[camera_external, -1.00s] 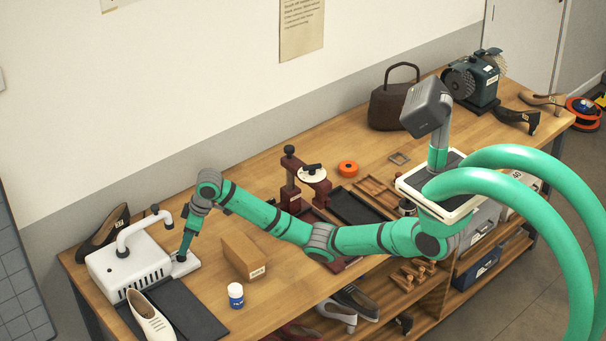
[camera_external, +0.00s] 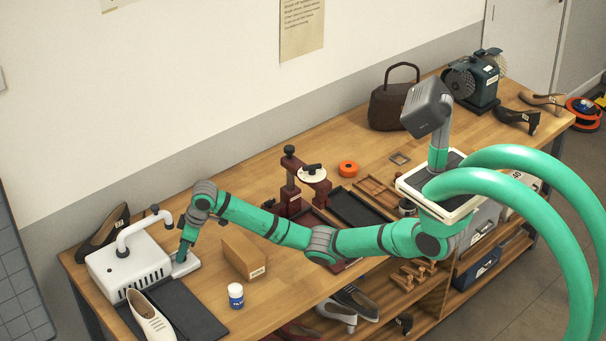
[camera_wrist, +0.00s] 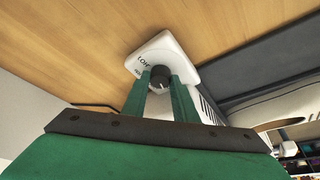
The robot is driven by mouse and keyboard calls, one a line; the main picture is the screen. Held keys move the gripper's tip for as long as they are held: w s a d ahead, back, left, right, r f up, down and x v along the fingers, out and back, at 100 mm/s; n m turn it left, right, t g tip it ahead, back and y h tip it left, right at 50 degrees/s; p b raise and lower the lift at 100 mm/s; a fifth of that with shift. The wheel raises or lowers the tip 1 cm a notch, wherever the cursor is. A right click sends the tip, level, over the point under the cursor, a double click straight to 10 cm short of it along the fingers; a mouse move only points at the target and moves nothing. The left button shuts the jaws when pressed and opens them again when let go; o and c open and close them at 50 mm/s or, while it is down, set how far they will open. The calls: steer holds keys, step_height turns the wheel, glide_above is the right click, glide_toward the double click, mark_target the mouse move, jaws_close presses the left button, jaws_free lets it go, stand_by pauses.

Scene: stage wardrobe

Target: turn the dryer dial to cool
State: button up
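The dryer (camera_external: 112,272) is a white box with slots and a curved pipe, at the left end of the bench. A small white panel (camera_external: 190,266) juts from its right side; it also shows in the wrist view (camera_wrist: 180,57). The dark round dial (camera_wrist: 160,77) with a pale mark sits on this panel, beside dark lettering too small to read surely. My gripper (camera_external: 181,257) points down over the panel. In the wrist view its green fingers (camera_wrist: 161,80) stand either side of the dial, close to it; contact is unclear. The dial is hidden in the external view.
A white shoe (camera_external: 150,318) and a dark mat (camera_external: 190,312) lie in front of the dryer. A dark shoe (camera_external: 100,238) is behind it. The wall is behind the bench.

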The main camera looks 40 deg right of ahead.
steer(key=shift+a, duration=0.1)
steer(key=m, duration=0.1)
steer(key=m+h, duration=0.1)
steer(key=m, duration=0.1)
steer(key=shift+s+a+m+t, duration=0.1)
steer(key=shift+a+m+t, duration=0.1)
steer(key=shift+m+t, duration=0.15)
steer(key=m, duration=0.2)
steer(key=m+h, duration=0.1)
steer(key=m, duration=0.1)
steer(key=shift+t+h, duration=0.3)
steer(key=shift+t, duration=0.05)
steer(key=shift+a+r+m+h, duration=0.1)
steer(key=shift+m+h, duration=0.3)
steer(key=shift+m, duration=0.75)
steer(key=o, duration=1)
steer(key=shift+o, duration=0.2)
